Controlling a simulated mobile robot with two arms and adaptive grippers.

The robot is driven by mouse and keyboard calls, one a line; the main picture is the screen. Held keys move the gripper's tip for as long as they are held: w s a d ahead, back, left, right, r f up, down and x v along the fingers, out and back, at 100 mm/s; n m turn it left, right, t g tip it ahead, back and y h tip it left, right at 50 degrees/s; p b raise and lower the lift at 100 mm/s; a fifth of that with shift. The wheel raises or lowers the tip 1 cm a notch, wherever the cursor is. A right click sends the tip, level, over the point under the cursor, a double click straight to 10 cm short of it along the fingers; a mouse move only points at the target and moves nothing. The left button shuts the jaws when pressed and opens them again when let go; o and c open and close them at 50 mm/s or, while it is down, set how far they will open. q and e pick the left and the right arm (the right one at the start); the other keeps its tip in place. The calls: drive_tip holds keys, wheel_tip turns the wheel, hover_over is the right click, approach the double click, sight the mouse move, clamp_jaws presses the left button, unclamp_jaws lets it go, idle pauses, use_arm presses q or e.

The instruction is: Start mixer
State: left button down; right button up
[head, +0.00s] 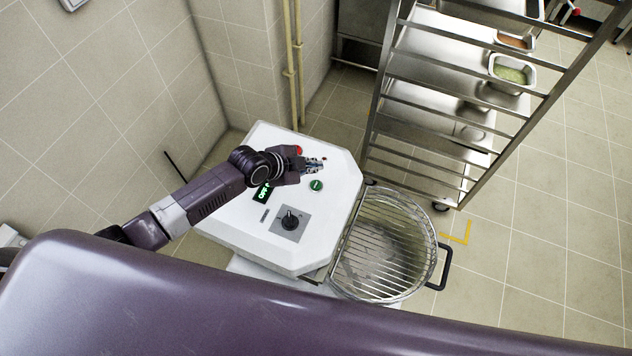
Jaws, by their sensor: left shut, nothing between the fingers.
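The mixer (235,237) has a white top panel. On it are a green button (316,185), a red button (299,149) partly behind my gripper, a black rotary knob (290,222) on a grey plate, and a small display (262,193) with green text that seems to read OFF, partly covered by my arm. My left gripper (322,165) is shut and empty above the panel, just beyond the green button in the picture. Whether it touches anything I cannot tell. A wire guard covers the round bowl (384,246) at the mixer's right. My right gripper is out of view.
A metal rack (440,150) on wheels stands right of the mixer, with food trays (511,73) on it. Tiled walls and vertical yellow pipes (293,65) are behind and left. A black handle (442,268) sticks out from the bowl guard. Open floor lies at the right.

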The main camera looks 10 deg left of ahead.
sight(314, 186)
use_arm(q)
drive_tip(key=shift+w+a+r, duration=0.2)
drive_tip(key=shift+w, duration=0.1)
drive_tip(key=shift+f, duration=0.15)
wheel_tip(314, 186, down, 9)
drive_tip(key=b, duration=0.7)
drive_tip(key=shift+r+b, duration=0.2)
drive_tip(key=shift+b, duration=0.1)
idle(0.9)
drive_tip(key=shift+f+b, duration=0.4)
